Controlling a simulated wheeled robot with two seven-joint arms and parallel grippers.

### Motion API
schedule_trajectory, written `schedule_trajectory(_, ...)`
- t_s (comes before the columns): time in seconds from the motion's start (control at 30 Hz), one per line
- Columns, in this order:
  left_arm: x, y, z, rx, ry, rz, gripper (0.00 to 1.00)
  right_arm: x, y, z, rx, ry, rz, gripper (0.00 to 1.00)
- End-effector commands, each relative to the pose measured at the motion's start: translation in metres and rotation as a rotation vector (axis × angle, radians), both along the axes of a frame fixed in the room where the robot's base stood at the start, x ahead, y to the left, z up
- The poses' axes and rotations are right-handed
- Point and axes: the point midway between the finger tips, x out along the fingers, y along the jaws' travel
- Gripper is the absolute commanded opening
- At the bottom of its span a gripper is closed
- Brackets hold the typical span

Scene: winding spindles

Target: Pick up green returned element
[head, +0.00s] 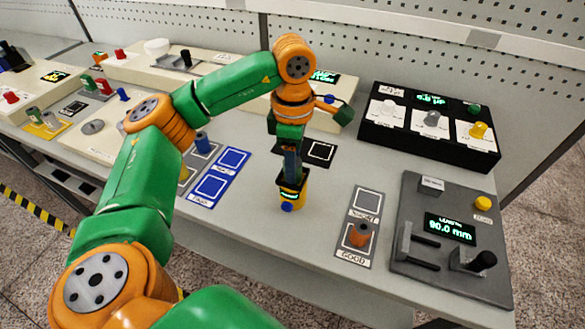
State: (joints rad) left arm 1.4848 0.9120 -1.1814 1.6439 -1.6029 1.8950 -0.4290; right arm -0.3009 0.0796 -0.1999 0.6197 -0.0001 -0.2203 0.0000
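Two small green cylindrical pieces show at the left. One (88,83) stands near red pieces in a grey tray, and the other (33,114), greyish green, stands on a yellow plate. I cannot tell which is the returned one. My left gripper (291,178) points down over the middle of the table, far to the right of both. Its tips are at a small yellow device (297,199) with a lit display and a blue knob. Whether the fingers grip it is unclear. My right gripper cannot be made out.
A blue two-square mat (222,174) lies left of the gripper. A grey plate marked GOOD (367,203) holds an orange-brown piece (360,235). A grey gauge reading 90.0 mm (450,228) and a black box with knobs (430,134) stand at the right.

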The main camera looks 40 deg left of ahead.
Motion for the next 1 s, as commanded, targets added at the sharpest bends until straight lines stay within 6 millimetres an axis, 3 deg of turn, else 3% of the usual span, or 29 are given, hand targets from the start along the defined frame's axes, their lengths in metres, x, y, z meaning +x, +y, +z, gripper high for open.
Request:
schedule_trajectory(0.03, 0.000, 0.000, 0.000, 0.000, 0.000, 0.000, 0.28, 0.000, 0.000, 0.000, 0.000, 0.000, 0.000, 1.00)
schedule_trajectory(0.13, 0.000, 0.000, 0.000, 0.000, 0.000, 0.000, 0.01, 0.000, 0.000, 0.000, 0.000, -0.001, 0.000, 1.00)
schedule_trajectory(0.47, 0.001, -0.001, 0.005, 0.000, -0.001, -0.001, 0.00, 0.001, 0.000, 0.000, 0.000, -0.001, 0.000, 1.00)
schedule_trajectory(0.63, 0.001, -0.001, 0.034, -0.002, -0.004, -0.002, 0.00, 0.001, 0.000, -0.002, 0.000, -0.002, 0.000, 1.00)
schedule_trajectory(0.83, -0.043, -0.018, 0.095, 0.002, -0.010, -0.005, 0.00, 0.001, 0.000, 0.020, 0.000, -0.003, 0.000, 1.00)
schedule_trajectory(1.0, -0.092, -0.038, 0.112, 0.004, -0.007, -0.006, 0.00, 0.001, 0.000, 0.013, -0.001, -0.002, 0.000, 1.00)
